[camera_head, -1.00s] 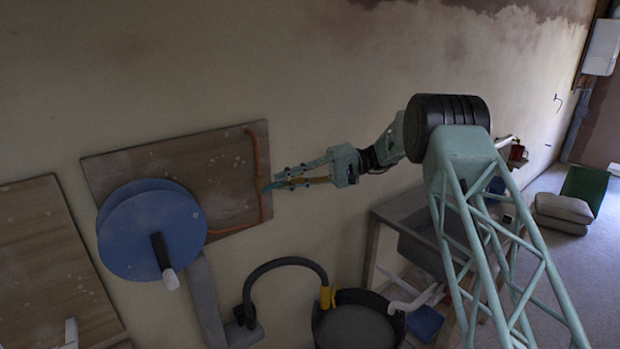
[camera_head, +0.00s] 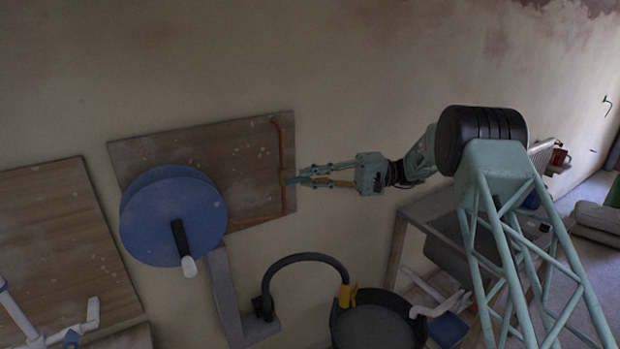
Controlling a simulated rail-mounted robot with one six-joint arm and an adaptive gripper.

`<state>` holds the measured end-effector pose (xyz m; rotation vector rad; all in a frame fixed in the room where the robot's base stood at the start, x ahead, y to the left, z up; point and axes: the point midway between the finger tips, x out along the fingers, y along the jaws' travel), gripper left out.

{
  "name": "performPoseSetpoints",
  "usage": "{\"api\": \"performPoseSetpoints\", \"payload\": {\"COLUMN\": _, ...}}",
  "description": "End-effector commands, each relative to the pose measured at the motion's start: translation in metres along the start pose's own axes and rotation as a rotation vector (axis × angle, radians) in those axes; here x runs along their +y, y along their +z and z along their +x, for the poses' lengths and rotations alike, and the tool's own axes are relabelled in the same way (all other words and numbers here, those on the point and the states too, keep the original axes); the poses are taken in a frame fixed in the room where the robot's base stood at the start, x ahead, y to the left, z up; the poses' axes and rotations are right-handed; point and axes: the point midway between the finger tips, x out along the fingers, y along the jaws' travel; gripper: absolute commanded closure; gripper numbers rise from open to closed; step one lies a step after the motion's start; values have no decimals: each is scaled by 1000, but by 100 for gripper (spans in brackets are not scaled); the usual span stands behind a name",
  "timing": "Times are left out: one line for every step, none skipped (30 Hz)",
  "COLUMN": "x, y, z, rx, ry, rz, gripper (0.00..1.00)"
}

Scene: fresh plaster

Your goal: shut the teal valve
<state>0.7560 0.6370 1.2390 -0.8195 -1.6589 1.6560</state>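The teal valve shows as a small teal lever (camera_head: 291,181) on the copper pipe, near the right edge of the wooden board on the wall. My gripper (camera_head: 303,177) reaches in from the right with its two long fingers pointing left. Its fingertips are at the lever and overlap it in the picture. The fingers and lever have nearly the same colour, so I cannot tell whether the fingers grip the lever or only lie beside it. The valve's body is small and partly hidden.
The copper pipe (camera_head: 282,145) runs down the wooden board (camera_head: 150,152) and bends left. A large blue reel (camera_head: 165,225) with a crank stands left of it. Below are a black bucket (camera_head: 375,325), a dark curved hose (camera_head: 300,258) and a grey sink stand (camera_head: 455,250).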

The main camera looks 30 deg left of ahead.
Motion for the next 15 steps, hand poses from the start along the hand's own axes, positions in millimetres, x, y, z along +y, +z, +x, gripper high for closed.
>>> {"api": "performPoseSetpoints", "payload": {"x": 2, "y": 1, "z": 1, "rx": -2, "ry": 1, "rz": 2, "gripper": 85}}
{"api": "performPoseSetpoints", "payload": {"x": 2, "y": 1, "z": 1, "rx": -2, "ry": 1, "rz": 2, "gripper": 83}}
{"api": "performPoseSetpoints", "payload": {"x": 2, "y": 1, "z": 1, "rx": -2, "ry": 1, "rz": 2, "gripper": 79}}
{"api": "performPoseSetpoints", "payload": {"x": 1, "y": 0, "z": 1, "rx": -2, "ry": 1, "rz": 2, "gripper": 76}}
{"api": "performPoseSetpoints", "payload": {"x": 1, "y": 0, "z": 1, "rx": -1, "ry": 1, "rz": 2, "gripper": 76}}
{"api": "performPoseSetpoints", "payload": {"x": 1, "y": 0, "z": 0, "rx": -1, "ry": 1, "rz": 1, "gripper": 76}}
{"api": "performPoseSetpoints", "payload": {"x": 1, "y": 0, "z": 0, "rx": -1, "ry": 1, "rz": 1, "gripper": 76}}
{"api": "performPoseSetpoints", "payload": {"x": 1, "y": 0, "z": 0, "rx": -1, "ry": 1, "rz": 1, "gripper": 76}}
{"api": "performPoseSetpoints", "payload": {"x": 1, "y": 0, "z": 0, "rx": -1, "ry": 1, "rz": 1, "gripper": 76}}
{"api": "performPoseSetpoints", "payload": {"x": 1, "y": 0, "z": 0, "rx": -1, "ry": 1, "rz": 1, "gripper": 76}}
{"api": "performPoseSetpoints", "payload": {"x": 1, "y": 0, "z": 0, "rx": -1, "ry": 1, "rz": 1, "gripper": 76}}
{"api": "performPoseSetpoints", "payload": {"x": 1, "y": 0, "z": 0, "rx": -1, "ry": 1, "rz": 1, "gripper": 76}}
{"api": "performPoseSetpoints", "payload": {"x": 1, "y": 0, "z": 0, "rx": -1, "ry": 1, "rz": 1, "gripper": 76}}
{"api": "performPoseSetpoints", "payload": {"x": 1, "y": 0, "z": 0, "rx": 0, "ry": 1, "rz": 1, "gripper": 76}}
{"api": "performPoseSetpoints", "payload": {"x": 0, "y": 0, "z": -1, "rx": 0, "ry": 1, "rz": 0, "gripper": 76}}
